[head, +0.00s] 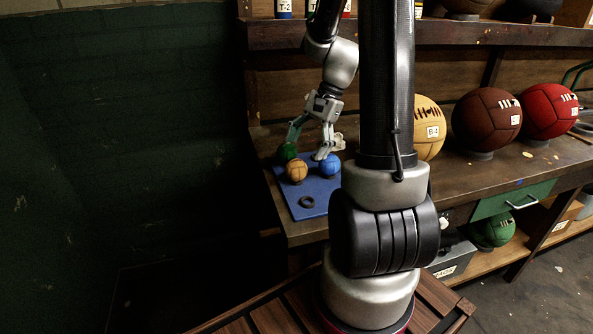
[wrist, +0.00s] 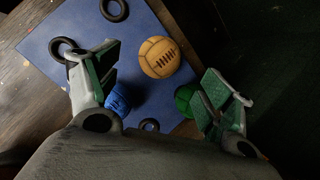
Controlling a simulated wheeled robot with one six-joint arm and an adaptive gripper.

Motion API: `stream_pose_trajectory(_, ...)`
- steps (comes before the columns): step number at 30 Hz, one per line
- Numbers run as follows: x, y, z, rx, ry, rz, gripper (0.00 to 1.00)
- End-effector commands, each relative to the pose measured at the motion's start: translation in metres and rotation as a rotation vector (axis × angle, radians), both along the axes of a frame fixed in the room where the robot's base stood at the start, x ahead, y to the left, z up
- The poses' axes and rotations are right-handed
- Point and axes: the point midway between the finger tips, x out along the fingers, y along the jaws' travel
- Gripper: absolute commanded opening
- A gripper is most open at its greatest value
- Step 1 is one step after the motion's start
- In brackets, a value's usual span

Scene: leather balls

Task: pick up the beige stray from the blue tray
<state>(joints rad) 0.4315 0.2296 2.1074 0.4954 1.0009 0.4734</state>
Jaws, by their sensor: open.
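The beige stray is a small tan ball with dark lacing (head: 297,172) on the blue tray (head: 325,195). In the wrist view the beige ball (wrist: 160,57) lies ahead of the gap between the fingers, on bare tray (wrist: 140,22). My gripper (head: 309,150) is open and empty above the tray's back part. In the wrist view its fingers (wrist: 157,84) are spread wide. A blue ball (wrist: 117,99) is partly hidden by one finger, and a green ball (wrist: 184,99) sits beside the other. Whether the fingers touch either ball I cannot tell.
Black rings lie on the tray, one at its front (head: 307,202). Large beige (head: 430,127), dark brown (head: 486,119) and red (head: 548,111) balls stand on the bench to the right. A shelf (head: 460,33) runs above the bench. A dark wall is at the left.

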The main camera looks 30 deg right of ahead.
Motion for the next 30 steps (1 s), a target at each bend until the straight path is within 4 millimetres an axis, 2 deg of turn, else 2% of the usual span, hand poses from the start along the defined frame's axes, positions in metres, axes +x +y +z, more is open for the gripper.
stream_pose_trajectory(15,0.002,0.029,-0.064,0.005,0.006,-0.007,0.81)
stream_pose_trajectory(24,0.002,0.032,-0.070,0.003,0.004,-0.004,0.81)
stream_pose_trajectory(26,0.002,0.032,-0.070,0.003,0.003,-0.005,0.72)
stream_pose_trajectory(30,0.002,0.032,-0.070,0.003,0.003,-0.005,0.46)
